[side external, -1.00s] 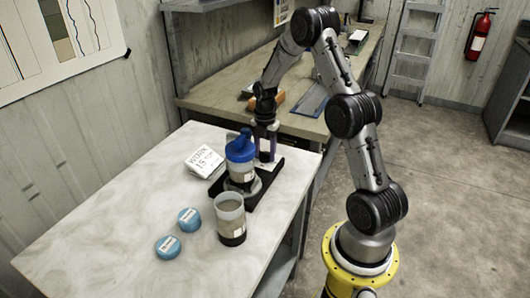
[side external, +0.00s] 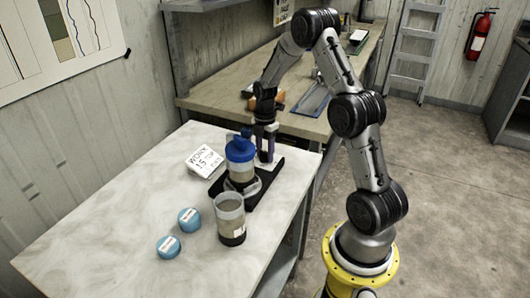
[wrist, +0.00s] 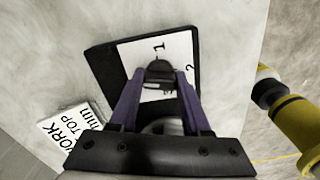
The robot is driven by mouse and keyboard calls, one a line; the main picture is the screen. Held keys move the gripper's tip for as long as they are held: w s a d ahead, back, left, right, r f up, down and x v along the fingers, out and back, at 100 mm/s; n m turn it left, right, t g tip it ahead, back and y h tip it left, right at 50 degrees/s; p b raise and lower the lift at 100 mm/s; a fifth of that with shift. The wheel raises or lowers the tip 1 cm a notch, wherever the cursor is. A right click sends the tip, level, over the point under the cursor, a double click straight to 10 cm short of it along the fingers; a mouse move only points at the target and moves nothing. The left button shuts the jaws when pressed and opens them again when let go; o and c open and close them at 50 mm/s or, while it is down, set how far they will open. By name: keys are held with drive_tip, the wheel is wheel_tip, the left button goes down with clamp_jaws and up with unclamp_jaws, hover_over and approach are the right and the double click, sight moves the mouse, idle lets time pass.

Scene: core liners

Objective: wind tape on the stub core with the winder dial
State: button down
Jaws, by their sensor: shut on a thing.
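The winder's black base (side external: 268,180) stands on the pale table. In the wrist view its white plate (wrist: 177,52) shows the numbers 1 and 2 beside the dark dial knob (wrist: 160,70). My gripper (wrist: 160,85), pointing down with purple fingers, is shut on this knob; it also shows in the side view (side external: 265,158). A core with a blue top (side external: 240,150) stands upright at the winder, left of my gripper. A pale ring lies around its foot. I cannot tell whether this is the stub core, or see tape clearly.
A clear open tube with a dark base (side external: 231,220) stands in front of the winder. Two blue caps (side external: 189,219) (side external: 168,247) lie left of it. A white lettered block (side external: 204,161) lies behind left. The table's front left is clear.

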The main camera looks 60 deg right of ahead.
drive_tip(key=m, duration=0.4)
drive_tip(key=shift+m, duration=0.3)
drive_tip(key=m, duration=0.3)
drive_tip(key=shift+r+m, duration=0.1)
drive_tip(key=shift+m, duration=0.3)
drive_tip(key=m, duration=1)
drive_tip(key=shift+m, duration=0.4)
drive_tip(key=m, duration=0.4)
drive_tip(key=shift+m, duration=0.3)
drive_tip(key=m, duration=0.3)
drive_tip(key=shift+m, duration=2.4)
